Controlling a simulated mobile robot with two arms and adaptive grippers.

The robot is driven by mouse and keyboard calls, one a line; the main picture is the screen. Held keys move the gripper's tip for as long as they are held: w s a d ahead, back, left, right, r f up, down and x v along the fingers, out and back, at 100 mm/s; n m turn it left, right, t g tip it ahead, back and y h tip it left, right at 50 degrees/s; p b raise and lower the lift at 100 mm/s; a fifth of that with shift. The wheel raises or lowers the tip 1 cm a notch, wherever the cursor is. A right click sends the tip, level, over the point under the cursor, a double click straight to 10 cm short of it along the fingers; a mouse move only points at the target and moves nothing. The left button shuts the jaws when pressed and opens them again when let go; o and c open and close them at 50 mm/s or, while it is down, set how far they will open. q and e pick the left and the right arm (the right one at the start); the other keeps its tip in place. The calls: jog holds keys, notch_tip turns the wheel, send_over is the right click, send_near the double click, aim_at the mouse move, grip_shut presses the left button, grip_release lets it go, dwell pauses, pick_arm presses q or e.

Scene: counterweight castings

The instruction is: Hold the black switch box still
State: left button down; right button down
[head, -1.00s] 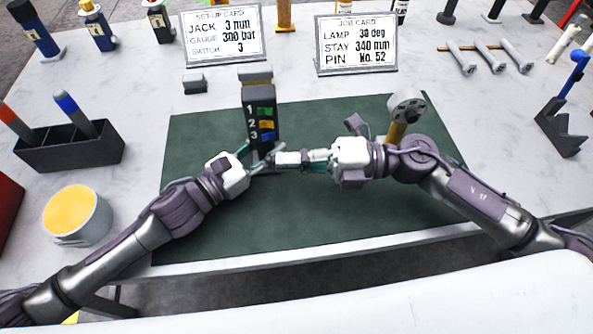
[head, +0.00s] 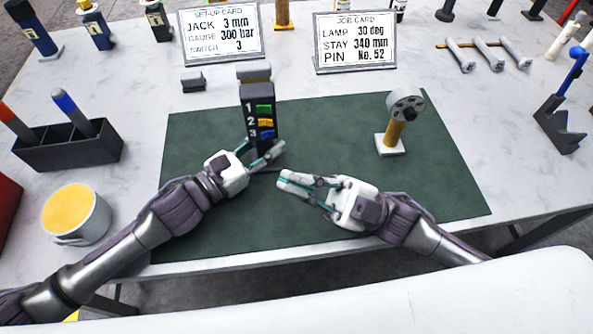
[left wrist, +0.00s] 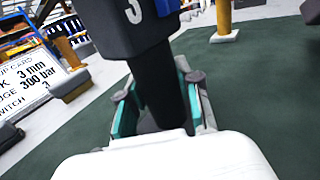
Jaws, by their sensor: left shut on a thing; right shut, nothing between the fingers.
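The black switch box (head: 259,115) stands upright on the green mat (head: 220,222), with green, yellow and blue switches beside the numbers 1, 2 and 3. My left gripper (head: 264,154) is shut on its narrow lower part. In the left wrist view the black switch box (left wrist: 158,70) rises between the teal-padded fingers of my left gripper (left wrist: 165,108). The fingers hide part of its lower end in the head view. My right gripper (head: 290,187) is shut and empty, below and right of the box, apart from it.
A set-up card (head: 220,33) and a job card (head: 354,42) stand behind the mat. A yellow post with a grey round head (head: 397,125) stands on the mat's right. A black pen holder (head: 70,150) and a yellow-topped pot (head: 75,215) are at left.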

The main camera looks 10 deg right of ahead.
jog(key=m+t, duration=0.2)
jog(key=m, duration=0.1)
jog(key=r+m+t, duration=0.1)
jog(key=m+t, duration=0.4)
jog(key=m, duration=0.1)
jog(key=shift+a+r+m+t, duration=0.1)
jog(key=shift+r+m+t, duration=0.2)
jog(key=shift+t, duration=0.1)
pick_arm(q)
jog(key=c, duration=0.7)
grip_release()
